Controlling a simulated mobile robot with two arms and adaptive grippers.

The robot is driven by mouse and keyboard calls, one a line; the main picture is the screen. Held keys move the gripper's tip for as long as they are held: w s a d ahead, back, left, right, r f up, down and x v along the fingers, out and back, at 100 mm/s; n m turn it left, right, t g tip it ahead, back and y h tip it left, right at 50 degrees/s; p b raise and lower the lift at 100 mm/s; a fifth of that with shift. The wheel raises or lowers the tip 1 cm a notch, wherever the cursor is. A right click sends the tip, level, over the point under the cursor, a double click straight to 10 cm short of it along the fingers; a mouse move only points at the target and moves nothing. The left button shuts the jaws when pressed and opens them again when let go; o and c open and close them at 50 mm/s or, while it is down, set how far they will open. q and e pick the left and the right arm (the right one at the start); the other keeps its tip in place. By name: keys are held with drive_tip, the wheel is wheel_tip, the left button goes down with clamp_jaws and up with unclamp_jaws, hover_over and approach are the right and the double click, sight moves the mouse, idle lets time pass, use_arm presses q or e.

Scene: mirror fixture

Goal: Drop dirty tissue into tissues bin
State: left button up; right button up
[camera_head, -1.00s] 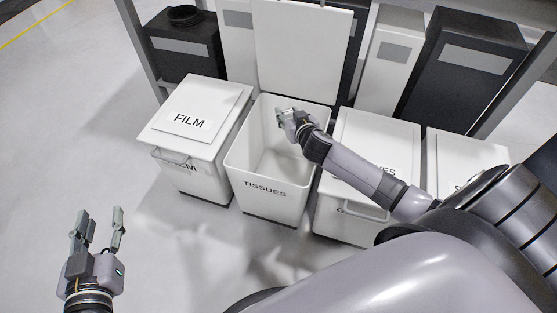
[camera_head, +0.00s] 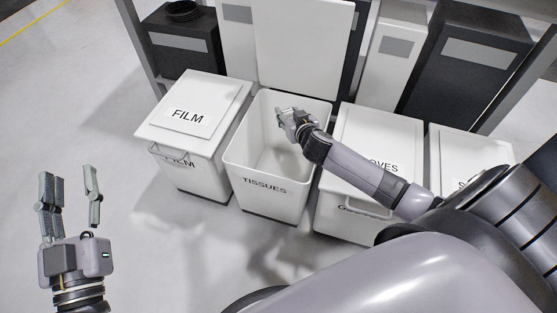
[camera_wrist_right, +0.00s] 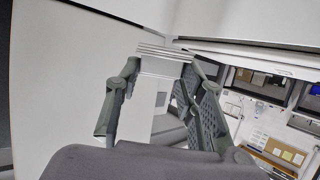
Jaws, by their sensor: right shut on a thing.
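The tissues bin (camera_head: 255,205) is a white box labelled TISSUES, standing open in the middle of the head view with its lid (camera_head: 302,45) raised at the back. My right gripper (camera_head: 282,112) is over the bin's opening, at its far side. In the right wrist view it is shut on a pale folded piece, which looks like the tissue (camera_wrist_right: 152,85), held between its fingers. In the head view the tissue is too small to make out. My left gripper (camera_head: 69,180) is open and empty over the floor at the left, away from the bin.
A closed white FILM bin (camera_head: 190,145) stands left of the tissues bin. A closed GLOVES bin (camera_head: 375,135) and another white bin (camera_head: 470,150) stand to the right. Dark and white containers (camera_head: 465,65) stand behind. The floor at front left is clear.

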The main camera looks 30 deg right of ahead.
drive_tip(key=o, duration=0.7)
drive_tip(key=shift+o, duration=0.2)
drive_tip(key=v, duration=1.2)
drive_tip(key=shift+s, duration=0.1)
